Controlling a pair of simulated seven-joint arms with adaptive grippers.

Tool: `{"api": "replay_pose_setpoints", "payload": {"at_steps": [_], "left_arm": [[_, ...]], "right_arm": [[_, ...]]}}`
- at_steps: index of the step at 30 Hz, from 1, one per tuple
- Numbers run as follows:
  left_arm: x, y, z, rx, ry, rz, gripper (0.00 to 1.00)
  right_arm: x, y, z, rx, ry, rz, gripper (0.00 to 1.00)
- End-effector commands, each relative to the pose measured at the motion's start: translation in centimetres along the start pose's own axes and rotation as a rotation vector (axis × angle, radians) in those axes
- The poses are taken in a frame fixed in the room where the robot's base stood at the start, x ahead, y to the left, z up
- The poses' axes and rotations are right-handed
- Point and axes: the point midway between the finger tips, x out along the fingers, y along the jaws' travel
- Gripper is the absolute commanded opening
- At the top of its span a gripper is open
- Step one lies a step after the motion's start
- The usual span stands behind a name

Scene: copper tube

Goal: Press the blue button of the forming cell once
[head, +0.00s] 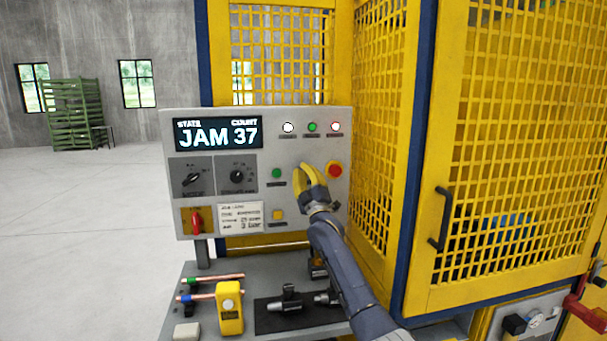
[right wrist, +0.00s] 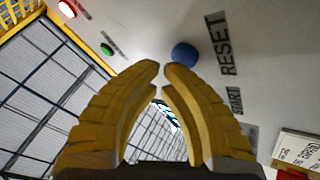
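The blue button (right wrist: 184,54) shows in the right wrist view on the pale panel, beside a RESET label (right wrist: 225,43). In the head view it is hidden behind my right gripper. My right gripper (right wrist: 164,66) has its yellow fingertips together with nothing held, just beside the lower left edge of the button in that view. I cannot tell whether they touch it. In the head view my right gripper (head: 303,178) is in front of the forming cell's control panel (head: 220,160), left of the red mushroom button. The display (head: 218,133) reads JAM 37. My left gripper is not in view.
The panel also carries a red mushroom button (head: 335,169), a green button (head: 277,173), a yellow button (head: 278,214), black knobs and a red switch (head: 196,219). Below is a grey bench (head: 262,275) with copper tubes (head: 215,279) and a yellow device (head: 229,308). Yellow mesh guarding (head: 378,110) stands right.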

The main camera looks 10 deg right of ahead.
Motion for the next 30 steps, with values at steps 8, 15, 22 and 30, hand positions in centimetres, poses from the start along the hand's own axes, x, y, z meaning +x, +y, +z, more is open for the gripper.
{"api": "replay_pose_setpoints", "payload": {"at_steps": [8, 15, 22, 30], "left_arm": [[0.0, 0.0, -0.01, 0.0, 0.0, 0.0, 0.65], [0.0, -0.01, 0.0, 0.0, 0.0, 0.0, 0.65], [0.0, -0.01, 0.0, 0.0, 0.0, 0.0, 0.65], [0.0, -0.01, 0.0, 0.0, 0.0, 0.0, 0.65]], "right_arm": [[0.04, -0.03, 0.02, 0.0, 0.0, 0.0, 0.0], [0.22, -0.11, 0.09, 0.0, 0.0, 0.0, 0.0], [0.38, -0.27, 0.23, 0.0, -0.001, -0.001, 0.0], [0.62, -0.34, 0.32, 0.0, 0.0, 0.0, 0.0]]}}
